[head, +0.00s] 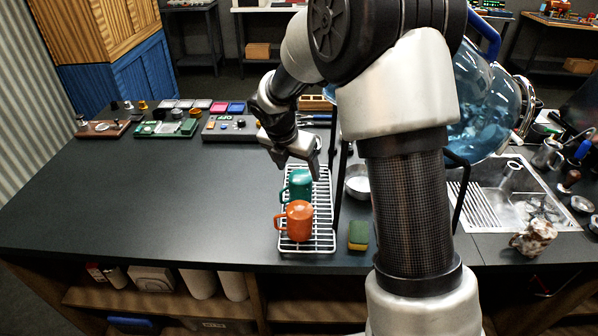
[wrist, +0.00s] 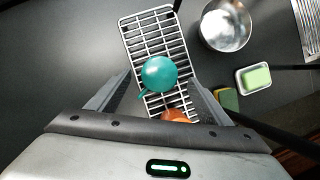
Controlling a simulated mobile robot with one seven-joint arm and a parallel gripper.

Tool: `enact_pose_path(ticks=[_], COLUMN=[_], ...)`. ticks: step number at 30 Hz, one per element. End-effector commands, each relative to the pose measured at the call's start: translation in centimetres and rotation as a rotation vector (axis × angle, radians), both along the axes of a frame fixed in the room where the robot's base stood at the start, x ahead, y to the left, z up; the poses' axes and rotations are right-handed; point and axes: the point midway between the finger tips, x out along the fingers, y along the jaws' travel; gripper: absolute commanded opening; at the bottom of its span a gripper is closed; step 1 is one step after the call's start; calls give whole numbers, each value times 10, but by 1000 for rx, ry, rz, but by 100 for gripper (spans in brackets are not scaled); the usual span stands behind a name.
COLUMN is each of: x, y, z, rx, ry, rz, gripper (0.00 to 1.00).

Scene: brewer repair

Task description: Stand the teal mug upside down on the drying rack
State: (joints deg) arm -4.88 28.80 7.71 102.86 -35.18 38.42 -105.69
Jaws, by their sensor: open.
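The teal mug (head: 301,184) stands on the wire drying rack (head: 322,240), behind an orange mug (head: 299,222). Its closed round base faces up, so it looks upside down; its handle points left. In the wrist view the teal mug (wrist: 159,73) shows as a smooth dome on the rack (wrist: 152,22), with its handle at lower left. My gripper (head: 299,167) is open just above and behind the teal mug. In the wrist view its fingers (wrist: 158,95) are spread to either side, with a gap to the mug. The mug's rim on the rack is hidden.
The orange mug (wrist: 176,116) is close to the teal one, partly hidden by my gripper. A metal bowl (head: 357,183) and a green-yellow sponge (head: 358,235) lie right of the rack. Dark upright bars stand beside the rack.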

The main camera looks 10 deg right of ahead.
Motion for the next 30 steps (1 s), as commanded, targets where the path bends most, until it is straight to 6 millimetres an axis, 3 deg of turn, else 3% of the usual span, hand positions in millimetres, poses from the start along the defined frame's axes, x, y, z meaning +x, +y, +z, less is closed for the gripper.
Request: enact_pose_path(ticks=[12,18,23,26,30], x=[-30,-41,-46,-60,-102], y=[25,32,34,27,6], z=[96,124,135,147,173], rx=[1,-1,7,44,180], ry=[-5,-2,-7,-41,-144], rz=[2,2,-17,-122,-463], gripper=[72,72,72,72,72])
